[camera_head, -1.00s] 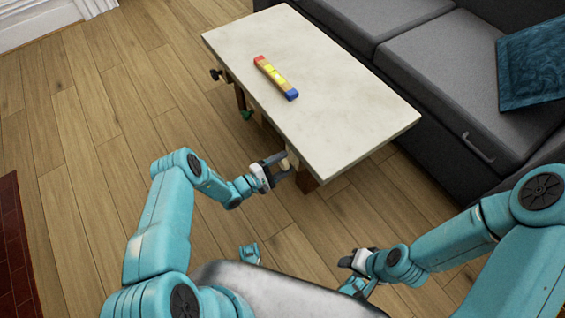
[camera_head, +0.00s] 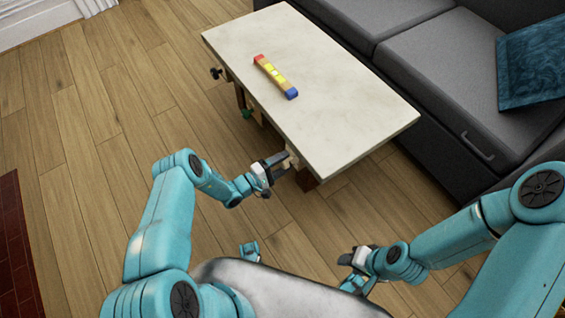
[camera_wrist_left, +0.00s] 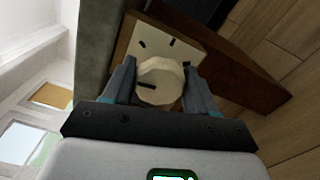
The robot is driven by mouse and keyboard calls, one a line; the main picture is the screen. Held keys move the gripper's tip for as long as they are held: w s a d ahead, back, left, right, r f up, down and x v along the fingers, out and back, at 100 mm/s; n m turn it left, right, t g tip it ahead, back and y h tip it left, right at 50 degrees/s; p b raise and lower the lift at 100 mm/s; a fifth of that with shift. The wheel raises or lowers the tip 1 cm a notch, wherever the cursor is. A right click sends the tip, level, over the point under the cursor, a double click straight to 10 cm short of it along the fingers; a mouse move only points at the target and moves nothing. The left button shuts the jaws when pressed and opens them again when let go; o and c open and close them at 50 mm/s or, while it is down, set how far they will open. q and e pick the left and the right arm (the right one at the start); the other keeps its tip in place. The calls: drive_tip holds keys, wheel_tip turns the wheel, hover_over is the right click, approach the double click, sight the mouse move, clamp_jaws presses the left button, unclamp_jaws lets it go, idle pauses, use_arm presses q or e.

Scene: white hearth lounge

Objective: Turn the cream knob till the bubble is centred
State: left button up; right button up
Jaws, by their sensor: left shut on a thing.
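The cream knob (camera_wrist_left: 161,82) sits on a pale plate (camera_wrist_left: 172,42) with dark tick marks, below the table's edge. A dark line on the knob points to the lower left in the left wrist view. My left gripper (camera_head: 283,162) has a finger on each side of the knob and is shut on it. The level (camera_head: 275,76) lies on the pale tabletop (camera_head: 340,115), with a red end, a yellow middle and a blue end. Its bubble is too small to make out. My right gripper (camera_head: 352,259) hangs away from the table, and its jaws are unclear.
A black knob (camera_head: 215,73) and a green one (camera_head: 247,113) stick out under the table's left edge. A grey sofa (camera_head: 440,75) with a blue cushion (camera_head: 533,60) stands behind the table. Wooden floor (camera_head: 90,150) is clear to the left.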

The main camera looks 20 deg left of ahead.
use_arm(q)
drive_tip(key=o, duration=1)
drive_tip(key=shift+r, duration=0.2)
drive_tip(key=shift+f, duration=0.1)
drive_tip(key=p+v, duration=0.3)
drive_tip(key=v, duration=1.3)
drive_tip(key=shift+s+a, duration=0.1)
drive_tip(key=shift+s, duration=0.05)
